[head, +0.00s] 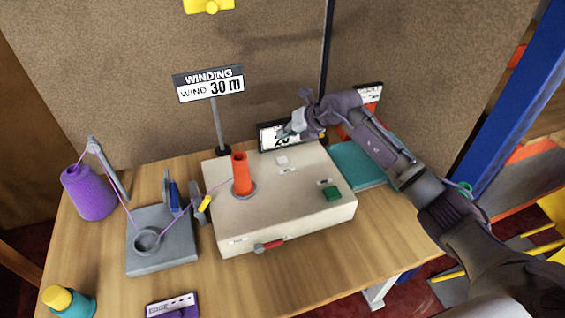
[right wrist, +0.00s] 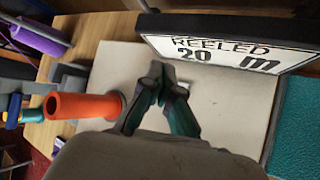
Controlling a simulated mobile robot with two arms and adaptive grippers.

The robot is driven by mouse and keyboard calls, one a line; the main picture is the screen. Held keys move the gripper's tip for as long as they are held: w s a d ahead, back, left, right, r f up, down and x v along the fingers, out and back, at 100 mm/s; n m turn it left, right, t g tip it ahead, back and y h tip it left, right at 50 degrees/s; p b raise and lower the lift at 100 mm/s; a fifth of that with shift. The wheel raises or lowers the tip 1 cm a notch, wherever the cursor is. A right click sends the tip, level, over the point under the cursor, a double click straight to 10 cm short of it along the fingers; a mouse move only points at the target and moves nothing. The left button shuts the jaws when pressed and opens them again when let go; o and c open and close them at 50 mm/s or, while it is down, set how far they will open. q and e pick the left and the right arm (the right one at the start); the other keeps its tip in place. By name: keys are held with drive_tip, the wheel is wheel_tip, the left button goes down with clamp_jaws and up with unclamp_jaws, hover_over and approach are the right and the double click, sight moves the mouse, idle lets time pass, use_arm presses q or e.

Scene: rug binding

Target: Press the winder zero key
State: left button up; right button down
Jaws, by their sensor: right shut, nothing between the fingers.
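The winder (head: 235,220) is a beige box on the table with an orange spindle (head: 241,175). A small pale key (head: 282,160) sits on its top near the back, and a green key (head: 332,193) near the right front. Their labels are too small to read. Behind it, a display (head: 268,140) is partly covered by my right gripper (head: 287,132); in the right wrist view the display (right wrist: 230,48) reads REELED 20 m. My right gripper (right wrist: 163,76) is shut and empty, above the winder's back part. In that view neither key can be made out. My left gripper is not in view.
A sign (head: 208,85) reads WIND 30 m. A purple yarn cone (head: 88,192) and a grey guide block (head: 160,250) stand left, with yarn running to the spindle. A red-handled lever (head: 270,245) is on the winder's front. A teal pad (head: 352,168) lies right.

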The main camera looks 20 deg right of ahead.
sight(279, 157)
wheel_tip(279, 157, down, 6)
drive_tip(key=b, duration=0.3)
drive_tip(key=shift+r, duration=0.25)
drive_tip(key=shift+f+b, duration=0.4)
drive_tip(key=shift+f, duration=0.05)
idle(0.4)
drive_tip(key=shift+f, duration=0.45)
drive_tip(key=shift+f+b, duration=0.4)
drive_tip(key=shift+f, duration=0.1)
idle(0.7)
drive_tip(key=shift+r, duration=0.1)
drive_tip(key=shift+r+p, duration=0.75)
drive_tip(key=shift+r, duration=0.05)
